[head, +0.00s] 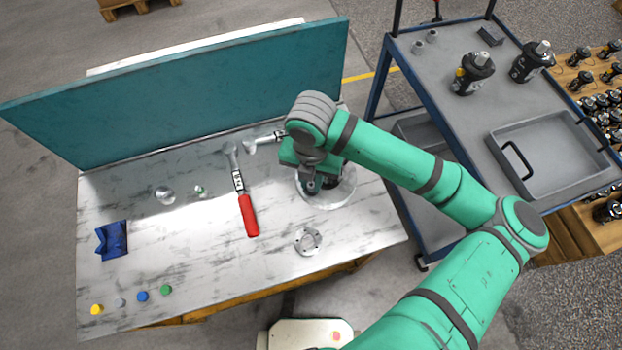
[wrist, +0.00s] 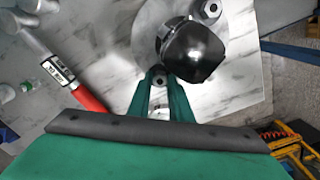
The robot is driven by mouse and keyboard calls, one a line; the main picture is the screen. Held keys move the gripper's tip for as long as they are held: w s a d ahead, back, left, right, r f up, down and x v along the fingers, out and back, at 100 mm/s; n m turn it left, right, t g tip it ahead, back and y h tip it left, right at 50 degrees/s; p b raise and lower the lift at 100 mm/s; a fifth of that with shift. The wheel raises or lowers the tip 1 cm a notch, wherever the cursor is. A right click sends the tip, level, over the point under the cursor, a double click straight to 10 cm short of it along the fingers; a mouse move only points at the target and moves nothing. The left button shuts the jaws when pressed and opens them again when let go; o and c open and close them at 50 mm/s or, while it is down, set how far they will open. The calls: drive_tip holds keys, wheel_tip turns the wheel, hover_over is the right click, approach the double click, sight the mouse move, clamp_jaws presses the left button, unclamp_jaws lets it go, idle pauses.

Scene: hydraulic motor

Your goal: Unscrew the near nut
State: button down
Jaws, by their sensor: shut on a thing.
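In the wrist view, the near nut (wrist: 160,81) is a small grey piece between the tips of my gripper (wrist: 161,78). The two green fingers are closed on it. A dark rounded motor part (wrist: 198,52) stands just beyond the fingertips, on a pale round plate (wrist: 242,75). In the head view, my gripper (head: 312,186) points down over the round plate (head: 342,195) at the right of the workbench. My wrist hides the nuts and most of the motor part there.
A red-handled wrench (head: 247,212) lies left of the plate. A metal flange (head: 308,241) lies in front. A teal panel (head: 190,95) closes the back. A cart (head: 450,110) stands right.

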drive_tip(key=c, duration=1.9)
unclamp_jaws()
drive_tip(key=shift+o, duration=0.2)
drive_tip(key=m, duration=1)
clamp_jaws()
drive_tip(key=n, duration=0.4)
drive_tip(key=shift+n, duration=0.7)
